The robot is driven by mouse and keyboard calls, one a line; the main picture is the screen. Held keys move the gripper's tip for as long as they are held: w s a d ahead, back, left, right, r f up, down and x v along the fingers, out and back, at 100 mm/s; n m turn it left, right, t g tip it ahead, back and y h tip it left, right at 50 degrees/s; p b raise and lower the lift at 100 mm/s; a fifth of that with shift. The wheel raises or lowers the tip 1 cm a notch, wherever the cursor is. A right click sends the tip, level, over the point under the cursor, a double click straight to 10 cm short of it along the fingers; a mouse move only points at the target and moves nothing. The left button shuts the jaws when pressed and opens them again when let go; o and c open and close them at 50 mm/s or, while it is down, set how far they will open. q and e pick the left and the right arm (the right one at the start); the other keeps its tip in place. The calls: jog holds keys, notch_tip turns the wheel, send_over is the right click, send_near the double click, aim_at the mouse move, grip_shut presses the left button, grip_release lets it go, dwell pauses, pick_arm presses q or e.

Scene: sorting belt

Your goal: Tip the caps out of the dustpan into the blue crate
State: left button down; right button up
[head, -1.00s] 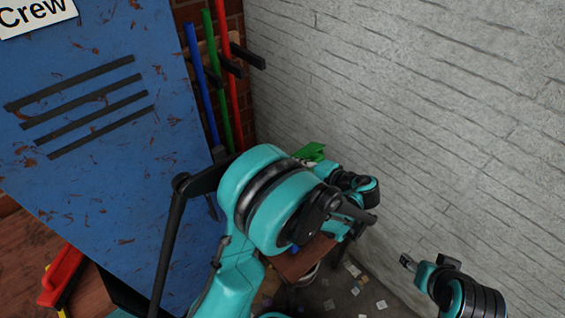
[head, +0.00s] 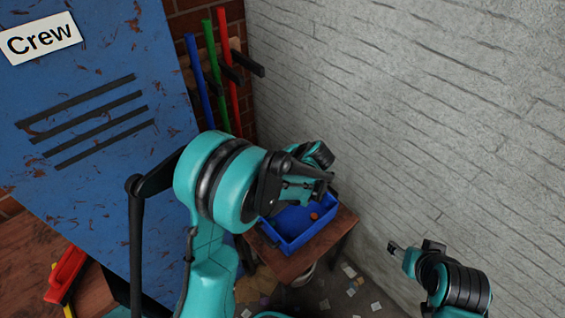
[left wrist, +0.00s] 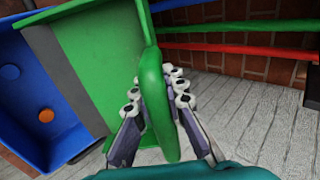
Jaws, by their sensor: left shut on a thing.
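My left gripper (left wrist: 157,95) is shut on the thick green handle of the dustpan (left wrist: 98,62) in the left wrist view. The dustpan is tilted, its grey lip towards the blue crate (left wrist: 22,135); no caps show on its visible face. An orange cap (left wrist: 46,115) and a dark blue round thing, perhaps a cap (left wrist: 10,72), are inside the crate. In the head view the crate (head: 292,245) stands on a small brown table, an orange cap (head: 314,216) inside; my left arm hides the left gripper and dustpan. My right gripper (head: 392,247) is apart at right, its jaws unclear.
The brown table (head: 345,228) stands near the grey wall (head: 430,120). A blue locker (head: 90,180) is at left, with blue, green and red poles (head: 210,50) on a rack behind. Litter (head: 350,272) lies on the floor.

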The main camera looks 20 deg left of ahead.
pick_arm(q)
jog(key=w+a+f+g+h, duration=0.5)
jog(key=a+f+h, duration=0.3)
jog(key=a, duration=0.1)
notch_tip(320, 180, up, 6)
jog(key=d+p, duration=0.1)
jog(key=p, duration=0.3)
jog(key=shift+s+r, duration=0.15)
jog(key=shift+r, duration=0.05)
jog(key=shift+d, duration=0.1)
